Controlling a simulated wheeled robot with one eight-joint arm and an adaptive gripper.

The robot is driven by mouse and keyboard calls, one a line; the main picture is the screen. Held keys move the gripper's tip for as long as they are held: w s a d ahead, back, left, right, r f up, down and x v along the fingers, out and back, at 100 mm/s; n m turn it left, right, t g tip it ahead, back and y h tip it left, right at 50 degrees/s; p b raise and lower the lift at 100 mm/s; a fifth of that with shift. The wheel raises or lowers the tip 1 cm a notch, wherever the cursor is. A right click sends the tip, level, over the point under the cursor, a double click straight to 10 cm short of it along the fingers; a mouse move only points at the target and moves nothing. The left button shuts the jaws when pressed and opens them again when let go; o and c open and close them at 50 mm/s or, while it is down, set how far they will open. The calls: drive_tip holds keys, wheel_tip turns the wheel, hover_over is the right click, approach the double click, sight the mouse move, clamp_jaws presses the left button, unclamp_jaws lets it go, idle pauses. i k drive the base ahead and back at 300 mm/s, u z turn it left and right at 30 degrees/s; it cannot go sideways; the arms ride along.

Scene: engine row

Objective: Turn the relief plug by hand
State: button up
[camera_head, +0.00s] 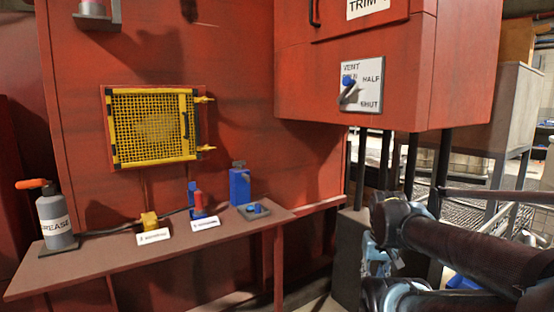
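No part is clearly labelled as the relief plug, so I cannot tell which one it is. A round blue knob (254,208) sits on a small grey plate (261,215) at the right end of the shelf. Beside it stands an upright blue block (239,187) with a grey fitting on top. A red and blue part (197,200) and a small yellow part (149,221) stand farther left, each behind a white label too small to read. My arm is folded at the lower right, apart from the shelf. My gripper's fingers do not show.
A brown shelf (110,262) runs along the red wall. A grease bottle (56,222) with an orange top stands at its left end. A yellow mesh guard (150,128) is on the wall. A red cabinet with a vent switch (348,90) overhangs at right, above dark posts.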

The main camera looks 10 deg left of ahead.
sight(238, 164)
drive_tip(key=z, duration=0.75)
drive_tip(key=k, duration=0.65)
drive_tip(key=u, duration=1.55)
drive_tip(key=i, duration=1)
drive_tip(key=z, duration=0.05)
